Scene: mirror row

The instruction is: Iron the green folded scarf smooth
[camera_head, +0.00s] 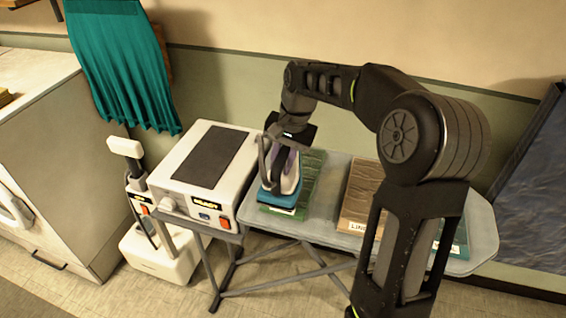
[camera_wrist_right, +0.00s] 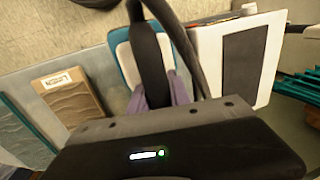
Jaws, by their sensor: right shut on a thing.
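The green folded scarf (camera_head: 308,172) lies on the left part of the grey ironing board (camera_head: 330,170). An iron (camera_head: 284,197) with a teal lower part and a white and purple upper part stands over it, covering its left portion. The iron also shows in the right wrist view (camera_wrist_right: 125,58). My right gripper (camera_head: 287,150) is shut on the iron from above. The iron appears to rest on the scarf, but contact underneath is hidden. My left gripper is not in view.
A white boxy station (camera_head: 170,190) with a dark top pad stands left of the board. A brown folded cloth (camera_head: 361,190) with a label lies mid-board; a teal one (camera_head: 460,238) lies farther right. A teal cloth (camera_head: 120,65) hangs at the back left.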

